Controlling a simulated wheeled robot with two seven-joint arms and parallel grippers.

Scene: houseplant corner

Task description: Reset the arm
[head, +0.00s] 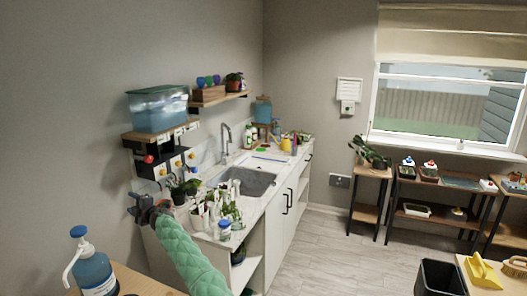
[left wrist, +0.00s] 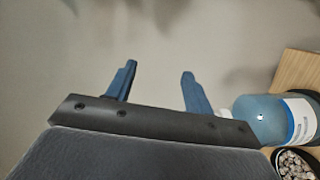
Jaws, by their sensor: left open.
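My left arm in its green quilted sleeve (head: 188,252) reaches up from the bottom of the head view. My left gripper (head: 134,203) is at its far end, in front of the grey wall and left of the counter's plants. In the left wrist view my left gripper (left wrist: 158,74) has its two blue fingers spread wide, with nothing between them. Plain wall or floor, blurred, lies beyond the fingers. My right gripper is not in view.
A blue pump bottle (head: 95,272) stands on a wooden table (head: 140,284) at lower left; the bottle also shows in the left wrist view (left wrist: 262,118), close to the right finger. A bowl of pebbles (left wrist: 296,164) is below it. The sink counter (head: 226,170) holds potted plants.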

